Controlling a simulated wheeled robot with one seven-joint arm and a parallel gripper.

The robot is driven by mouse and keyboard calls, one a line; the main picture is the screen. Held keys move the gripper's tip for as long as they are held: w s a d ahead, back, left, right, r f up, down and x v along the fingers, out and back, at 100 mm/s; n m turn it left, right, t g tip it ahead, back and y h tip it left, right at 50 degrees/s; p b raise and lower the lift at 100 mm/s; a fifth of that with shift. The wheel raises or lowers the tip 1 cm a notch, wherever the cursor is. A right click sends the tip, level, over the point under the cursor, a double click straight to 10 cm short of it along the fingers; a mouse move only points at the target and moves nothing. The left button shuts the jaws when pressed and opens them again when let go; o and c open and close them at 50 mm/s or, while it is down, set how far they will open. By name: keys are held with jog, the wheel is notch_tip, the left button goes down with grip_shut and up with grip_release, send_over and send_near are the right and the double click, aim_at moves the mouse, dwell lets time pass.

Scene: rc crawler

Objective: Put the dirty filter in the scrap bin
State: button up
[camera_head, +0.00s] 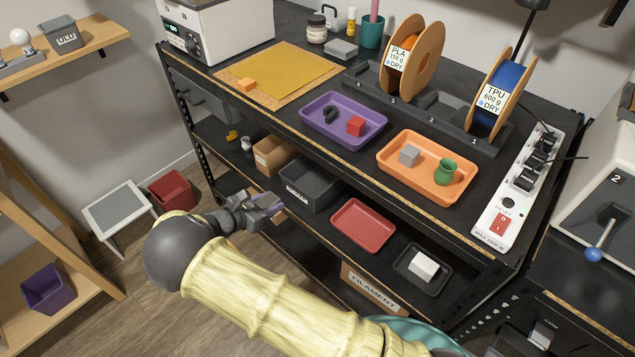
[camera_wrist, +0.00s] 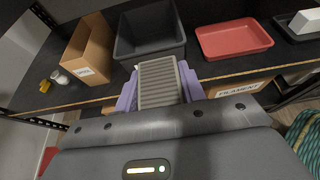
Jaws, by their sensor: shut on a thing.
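The grey pleated filter (camera_wrist: 158,80) is held between the purple fingertips of my gripper (camera_wrist: 160,92) in the wrist view. In the head view my gripper (camera_head: 268,206) is in front of the lower shelf; the filter is hard to make out there. A dark grey bin (camera_head: 295,189) with a label too small to read stands on that shelf, beyond my gripper; it also shows in the wrist view (camera_wrist: 128,47). A dark red bin (camera_head: 171,190) stands on the floor at left. I cannot tell from labels which bin is the scrap bin.
A cardboard box (camera_head: 273,155) stands left of the grey bin. A red tray (camera_head: 363,226) and a black tray (camera_head: 422,270) with a white block lie to the right. The bench edge overhangs the shelf. A grey-topped stool (camera_head: 117,208) stands by the red bin.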

jog(key=w+d, duration=1)
jog(key=w, duration=0.3)
jog(key=shift+d, duration=0.1)
jog(key=f, duration=0.2)
jog(key=w+f, duration=0.1)
jog(key=shift+d+f, duration=0.15)
jog(key=shift+d, duration=0.25)
jog(key=shift+d+f+b, duration=0.1)
jog(key=shift+f+b, duration=0.2)
jog(key=shift+f, duration=0.05)
jog(key=shift+f, duration=0.35)
